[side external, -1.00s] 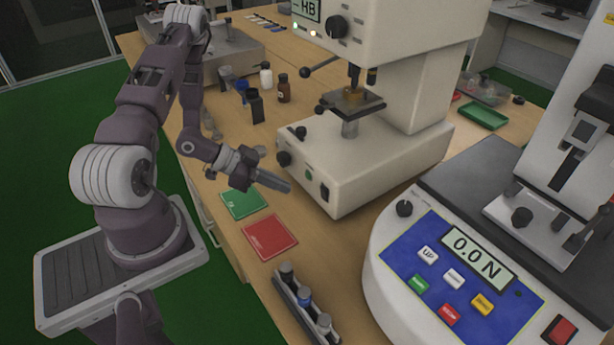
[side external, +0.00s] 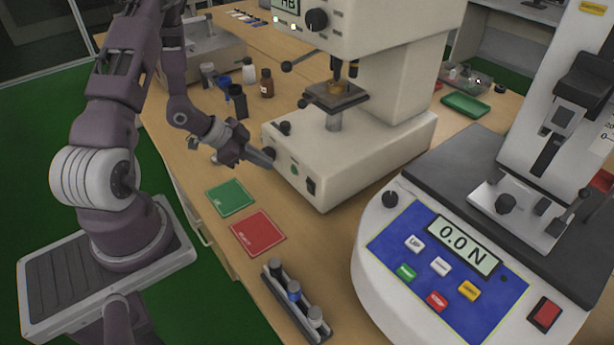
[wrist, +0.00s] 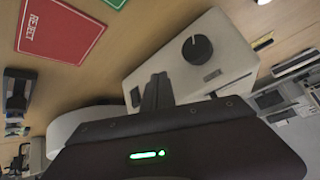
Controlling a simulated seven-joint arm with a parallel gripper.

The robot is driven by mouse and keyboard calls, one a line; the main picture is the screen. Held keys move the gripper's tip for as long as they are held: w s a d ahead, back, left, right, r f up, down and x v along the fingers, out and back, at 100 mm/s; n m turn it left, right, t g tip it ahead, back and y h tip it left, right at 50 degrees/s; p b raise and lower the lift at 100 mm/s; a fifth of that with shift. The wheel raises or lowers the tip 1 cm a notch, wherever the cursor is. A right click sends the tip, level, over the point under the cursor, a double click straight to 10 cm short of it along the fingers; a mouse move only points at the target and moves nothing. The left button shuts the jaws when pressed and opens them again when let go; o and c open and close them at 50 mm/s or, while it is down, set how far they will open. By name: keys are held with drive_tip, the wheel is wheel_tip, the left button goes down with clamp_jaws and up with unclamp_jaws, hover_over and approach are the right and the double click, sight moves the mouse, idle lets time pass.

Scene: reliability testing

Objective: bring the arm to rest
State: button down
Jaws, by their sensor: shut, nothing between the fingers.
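My gripper (side external: 266,161) hangs in the air above the wooden table in the side view, empty, with its fingers together. It is just left of the base of the white hardness tester (side external: 345,160), beyond the green card (side external: 231,197). I cannot tell whether the fingertips touch the tester's base. In the wrist view the shut fingers (wrist: 157,92) stick up in front of a pale housing with a black knob (wrist: 197,50). My arm is bent, with its forearm reaching down towards the table.
Bottles, including a brown one (side external: 267,84), stand behind my gripper. The force tester (side external: 440,255) fills the right. A green tray (side external: 465,106) lies at the back.

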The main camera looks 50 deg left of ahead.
drive_tip(key=w+r+y, duration=0.1)
drive_tip(key=r, duration=0.1)
drive_tip(key=w+a+r, duration=0.1)
drive_tip(key=r, duration=0.1)
drive_tip(key=w+r+y, duration=0.1)
drive_tip(key=r, duration=0.1)
drive_tip(key=shift+a+y, duration=0.3)
drive_tip(key=shift+a, duration=0.05)
wheel_tip(320, 180, up, 16)
drive_tip(key=n+g+y, duration=0.1)
drive_tip(key=n+y, duration=0.3)
hover_over(281, 143)
drive_tip(key=s+d, duration=0.5)
drive_tip(key=s, duration=0.2)
drive_tip(key=s+d+r+n+h, duration=0.1)
drive_tip(key=s+d+r+h, duration=0.1)
drive_tip(key=s+d, duration=0.6)
drive_tip(key=s+d+r+n+g+h, duration=0.1)
drive_tip(key=s+d+r, duration=0.3)
drive_tip(key=s+d, duration=0.4)
drive_tip(key=shift+s+h, duration=0.5)
drive_tip(key=shift+s, duration=0.2)
idle(0.5)
